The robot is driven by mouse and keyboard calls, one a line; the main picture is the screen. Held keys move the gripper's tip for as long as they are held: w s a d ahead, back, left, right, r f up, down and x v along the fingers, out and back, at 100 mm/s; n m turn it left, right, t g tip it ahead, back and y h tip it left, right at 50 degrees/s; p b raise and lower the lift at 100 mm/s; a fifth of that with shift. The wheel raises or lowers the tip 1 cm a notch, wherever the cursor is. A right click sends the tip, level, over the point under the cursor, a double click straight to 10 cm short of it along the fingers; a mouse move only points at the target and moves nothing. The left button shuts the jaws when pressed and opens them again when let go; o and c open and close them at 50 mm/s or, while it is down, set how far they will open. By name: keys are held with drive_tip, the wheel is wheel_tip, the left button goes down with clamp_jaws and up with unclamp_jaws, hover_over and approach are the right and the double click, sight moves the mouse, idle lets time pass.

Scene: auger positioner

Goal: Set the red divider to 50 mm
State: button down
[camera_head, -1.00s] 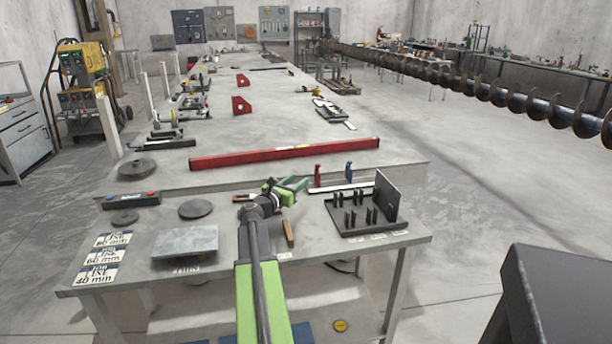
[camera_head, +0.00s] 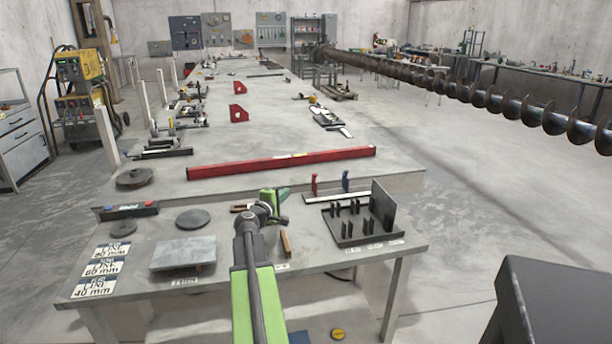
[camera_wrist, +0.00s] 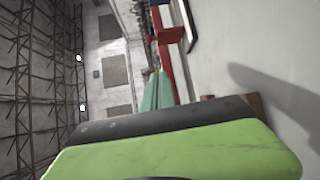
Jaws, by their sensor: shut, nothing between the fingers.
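The red divider (camera_head: 314,184) stands upright at the left part of a pale strip (camera_head: 335,196) on the bench. A similar blue upright piece (camera_head: 346,181) stands to its right. Scale marks on the strip are too small to read. My gripper (camera_head: 275,197) is shut and empty, left of the red divider and apart from it. Part of the gripper is hidden behind my wrist in the head view.
A black tray with upright pins and a plate (camera_head: 382,205) stands right of my gripper. A wooden block (camera_head: 286,244) and a grey plate (camera_head: 184,253) lie nearer. Cards marked in mm (camera_head: 100,270) lie at left. A long red bar (camera_head: 282,162) lies behind.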

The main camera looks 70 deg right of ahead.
sight(314, 184)
drive_tip(key=s+d, duration=0.1)
drive_tip(key=d, duration=0.3)
drive_tip(key=s+d+m, duration=0.1)
drive_tip(key=d, duration=0.3)
drive_tip(key=s+d+r+m, duration=0.1)
drive_tip(key=d, duration=0.3)
drive_tip(key=shift+d+r+p, duration=0.1)
drive_tip(key=shift+d+p, duration=0.05)
drive_tip(key=shift+p, duration=0.25)
drive_tip(key=shift+s+d+t, duration=0.25)
drive_tip(key=shift+s+t, duration=0.05)
drive_tip(key=shift+s+d, duration=0.5)
drive_tip(key=shift+s, duration=0.1)
